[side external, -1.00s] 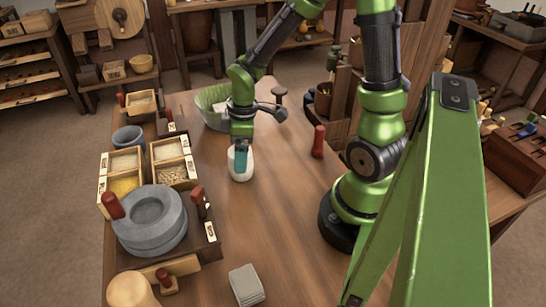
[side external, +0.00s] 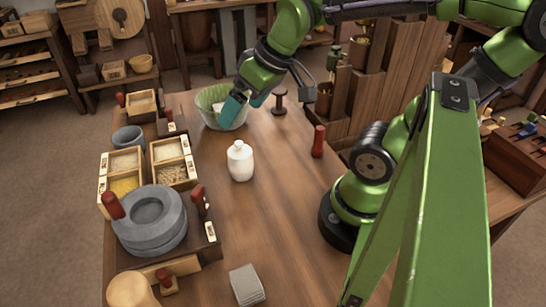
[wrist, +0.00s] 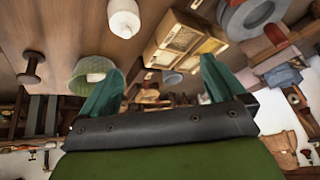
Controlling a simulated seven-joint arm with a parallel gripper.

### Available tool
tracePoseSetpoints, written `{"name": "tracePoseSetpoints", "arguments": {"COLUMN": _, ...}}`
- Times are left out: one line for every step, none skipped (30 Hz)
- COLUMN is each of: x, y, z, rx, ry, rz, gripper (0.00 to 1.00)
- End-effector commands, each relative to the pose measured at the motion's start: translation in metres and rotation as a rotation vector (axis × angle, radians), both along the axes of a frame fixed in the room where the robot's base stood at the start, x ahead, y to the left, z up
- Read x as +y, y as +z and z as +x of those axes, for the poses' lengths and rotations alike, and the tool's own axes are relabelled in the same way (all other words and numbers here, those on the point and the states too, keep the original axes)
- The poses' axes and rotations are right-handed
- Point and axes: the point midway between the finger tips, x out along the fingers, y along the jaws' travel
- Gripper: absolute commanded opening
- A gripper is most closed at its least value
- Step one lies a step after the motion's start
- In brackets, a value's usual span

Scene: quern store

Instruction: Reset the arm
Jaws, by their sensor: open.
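My green arm's gripper (side external: 246,102) is raised above the far part of the wooden table (side external: 262,220), in front of the green bowl (side external: 212,95) in the side view. Its teal fingers are spread apart with nothing between them, as the wrist view (wrist: 158,92) shows. A white lidded bottle (side external: 240,162) stands upright on the table, apart from the gripper. The bottle also shows at the top of the wrist view (wrist: 124,18). The green bowl appears left of the fingers in the wrist view (wrist: 90,72).
A grey stone quern (side external: 150,220) and wooden boxes of grain (side external: 172,160) line the table's left side. A dark spool-like piece (side external: 279,102) and a red-handled tool (side external: 318,142) stand at the right. Grey slabs (side external: 246,284) lie near the front.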

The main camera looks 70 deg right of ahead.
Motion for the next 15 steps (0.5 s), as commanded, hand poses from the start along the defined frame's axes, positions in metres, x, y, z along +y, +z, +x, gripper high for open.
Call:
{"name": "tracePoseSetpoints", "arguments": {"x": 0.007, "y": 0.007, "z": -0.007, "rx": -0.044, "ry": -0.046, "rz": 0.055, "gripper": 0.97}}
{"name": "tracePoseSetpoints", "arguments": {"x": 0.009, "y": 0.010, "z": -0.010, "rx": -0.062, "ry": -0.076, "rz": 0.089, "gripper": 0.97}}
{"name": "tracePoseSetpoints", "arguments": {"x": 0.012, "y": 0.013, "z": -0.013, "rx": -0.079, "ry": -0.111, "rz": 0.130, "gripper": 0.97}}
{"name": "tracePoseSetpoints", "arguments": {"x": 0.014, "y": 0.015, "z": -0.015, "rx": -0.088, "ry": -0.131, "rz": 0.155, "gripper": 0.97}}
{"name": "tracePoseSetpoints", "arguments": {"x": 0.015, "y": 0.016, "z": -0.017, "rx": -0.097, "ry": -0.147, "rz": 0.175, "gripper": 0.97}}
{"name": "tracePoseSetpoints", "arguments": {"x": 0.016, "y": 0.017, "z": -0.018, "rx": -0.105, "ry": -0.164, "rz": 0.197, "gripper": 0.97}}
{"name": "tracePoseSetpoints", "arguments": {"x": 0.017, "y": 0.018, "z": -0.019, "rx": -0.107, "ry": -0.173, "rz": 0.207, "gripper": 0.97}}
{"name": "tracePoseSetpoints", "arguments": {"x": 0.017, "y": 0.018, "z": -0.020, "rx": -0.108, "ry": -0.178, "rz": 0.214, "gripper": 0.97}}
{"name": "tracePoseSetpoints", "arguments": {"x": 0.017, "y": 0.018, "z": -0.020, "rx": -0.108, "ry": -0.183, "rz": 0.219, "gripper": 0.97}}
{"name": "tracePoseSetpoints", "arguments": {"x": 0.017, "y": 0.018, "z": -0.020, "rx": -0.108, "ry": -0.185, "rz": 0.220, "gripper": 0.97}}
{"name": "tracePoseSetpoints", "arguments": {"x": 0.017, "y": 0.018, "z": -0.020, "rx": -0.108, "ry": -0.185, "rz": 0.219, "gripper": 0.97}}
{"name": "tracePoseSetpoints", "arguments": {"x": 0.017, "y": 0.018, "z": -0.019, "rx": -0.108, "ry": -0.184, "rz": 0.218, "gripper": 0.97}}
{"name": "tracePoseSetpoints", "arguments": {"x": 0.017, "y": 0.018, "z": -0.019, "rx": -0.108, "ry": -0.185, "rz": 0.217, "gripper": 0.97}}
{"name": "tracePoseSetpoints", "arguments": {"x": 0.017, "y": 0.018, "z": -0.019, "rx": -0.108, "ry": -0.185, "rz": 0.217, "gripper": 0.97}}
{"name": "tracePoseSetpoints", "arguments": {"x": 0.017, "y": 0.018, "z": -0.019, "rx": -0.108, "ry": -0.184, "rz": 0.217, "gripper": 0.97}}
